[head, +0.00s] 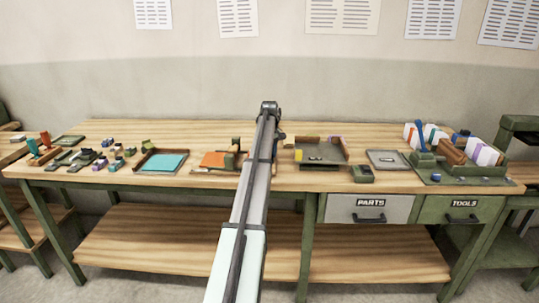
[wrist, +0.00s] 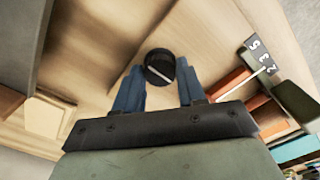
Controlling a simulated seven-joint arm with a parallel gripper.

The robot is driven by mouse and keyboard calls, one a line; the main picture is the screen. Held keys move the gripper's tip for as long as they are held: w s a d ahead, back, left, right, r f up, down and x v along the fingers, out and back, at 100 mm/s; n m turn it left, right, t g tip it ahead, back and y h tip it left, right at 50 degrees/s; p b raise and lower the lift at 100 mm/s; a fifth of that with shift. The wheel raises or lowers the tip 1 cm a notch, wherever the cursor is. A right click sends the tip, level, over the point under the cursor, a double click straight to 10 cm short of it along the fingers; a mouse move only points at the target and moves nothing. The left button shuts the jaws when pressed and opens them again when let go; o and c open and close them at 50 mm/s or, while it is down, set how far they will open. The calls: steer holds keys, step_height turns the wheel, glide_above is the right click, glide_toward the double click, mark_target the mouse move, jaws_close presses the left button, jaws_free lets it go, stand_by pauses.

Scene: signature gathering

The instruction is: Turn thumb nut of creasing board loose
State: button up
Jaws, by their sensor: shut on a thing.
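In the wrist view a round black knob with a pale line across its top, the thumb nut (wrist: 160,67), sits between the two blue fingers of my gripper (wrist: 160,84). The fingers are shut on it, one on each side. A board part with a dark number scale and orange pieces (wrist: 232,83) shows at the right of the wrist view; it looks like part of the creasing board. In the head view a board with an orange sheet (head: 213,160) lies just left of my arm. My arm hides the nut and most of my gripper there.
A tray with a teal sheet (head: 162,162) lies further left, with several small parts beyond it. Right of my arm are an open tray (head: 320,155), a small green block (head: 362,174), a flat grey tray (head: 388,160) and a green rack (head: 460,174) with upright items.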

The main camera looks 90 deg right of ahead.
stand_by(0.5)
steer(key=o, duration=1.1)
steer(key=shift+c, duration=0.2)
steer(key=shift+r, duration=0.1)
step_height(320, 180, up, 14)
